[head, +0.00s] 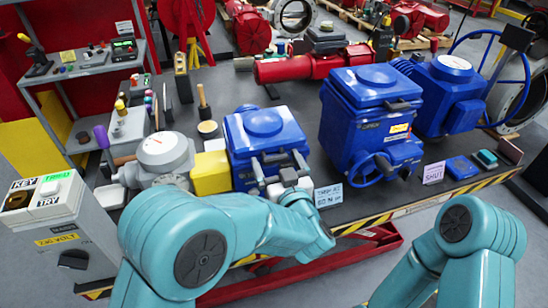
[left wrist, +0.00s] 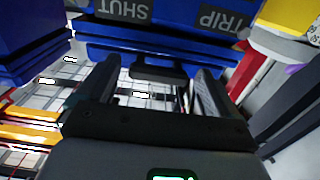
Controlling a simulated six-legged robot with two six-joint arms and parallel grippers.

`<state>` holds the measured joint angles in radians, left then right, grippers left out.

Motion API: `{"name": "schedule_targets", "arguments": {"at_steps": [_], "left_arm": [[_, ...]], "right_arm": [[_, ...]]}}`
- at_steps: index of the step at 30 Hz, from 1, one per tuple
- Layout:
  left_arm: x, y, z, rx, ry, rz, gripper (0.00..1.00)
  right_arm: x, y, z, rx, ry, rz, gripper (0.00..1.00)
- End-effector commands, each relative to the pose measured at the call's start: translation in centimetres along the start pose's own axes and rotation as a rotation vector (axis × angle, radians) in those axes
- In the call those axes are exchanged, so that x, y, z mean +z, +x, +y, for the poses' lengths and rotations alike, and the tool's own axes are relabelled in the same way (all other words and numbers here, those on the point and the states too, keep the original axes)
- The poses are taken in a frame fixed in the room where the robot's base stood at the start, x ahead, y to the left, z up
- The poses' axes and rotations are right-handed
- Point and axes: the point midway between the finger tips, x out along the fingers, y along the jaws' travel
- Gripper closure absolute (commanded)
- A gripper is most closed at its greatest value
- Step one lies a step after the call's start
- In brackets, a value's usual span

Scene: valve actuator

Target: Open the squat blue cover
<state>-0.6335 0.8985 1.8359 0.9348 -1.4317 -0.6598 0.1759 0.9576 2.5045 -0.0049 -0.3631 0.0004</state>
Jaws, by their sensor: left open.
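The squat blue cover (head: 262,122) is the low box-shaped lid with a round raised top on the left blue unit. It looks closed. My left gripper (head: 280,163) is at the front of this unit, with its fingers pointing at it. In the left wrist view my left gripper (left wrist: 152,88) is open, and a dark handle-like bar (left wrist: 158,71) under the blue body (left wrist: 150,38) shows between and just beyond the fingertips. Whether the fingers touch it, I cannot tell. My right arm is at the lower right of the head view, its gripper out of sight.
A taller blue unit (head: 370,95) with a handwheel stands close to the right. A yellow block (head: 210,172) and a grey round-dialled device (head: 165,155) stand close to the left. The bench (head: 430,195) has small items and tags along its striped front edge.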

Motion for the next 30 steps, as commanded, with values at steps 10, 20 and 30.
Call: {"name": "schedule_targets", "arguments": {"at_steps": [10, 20, 30], "left_arm": [[0.03, -0.41, 0.11, 0.0, 0.001, 0.0, 0.06], [0.01, -0.36, 0.1, -0.001, 0.001, 0.0, 0.75], [-0.96, -0.01, 0.07, 0.0, 0.0, 0.003, 0.87]], "right_arm": [[0.01, -0.04, -0.01, 0.0, 0.0, 0.0, 1.0], [0.01, -0.04, -0.01, 0.0, 0.0, 0.0, 1.0], [0.02, -0.36, -0.13, 0.0, 0.0, 0.0, 1.0]]}}
